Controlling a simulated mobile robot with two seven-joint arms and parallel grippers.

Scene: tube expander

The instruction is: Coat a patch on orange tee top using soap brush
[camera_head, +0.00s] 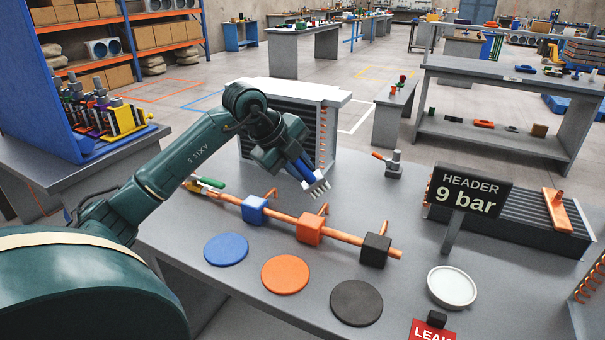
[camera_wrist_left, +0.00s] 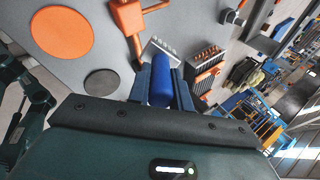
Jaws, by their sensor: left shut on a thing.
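My left gripper (camera_head: 292,168) is shut on the blue handle of the soap brush. The brush's pale bristle head (camera_head: 319,188) points down, above the copper pipe and just beyond the orange tee. In the left wrist view, the blue handle (camera_wrist_left: 161,85) sits between the fingers. The orange tee (camera_head: 310,229) is a block on the copper pipe with a thin curved tube rising behind it. It is partly seen in the left wrist view (camera_wrist_left: 128,16). The bristles look apart from the tee. I see no clear coating on its top. My right gripper is not in view.
A blue tee (camera_head: 255,210) and a black tee (camera_head: 375,250) flank the orange one. Blue (camera_head: 226,249), orange (camera_head: 285,274) and black discs (camera_head: 356,303) lie in front. A white dish (camera_head: 452,288), a "HEADER 9 bar" sign (camera_head: 468,190) and a red "LEAK" sign (camera_head: 432,332) stand right.

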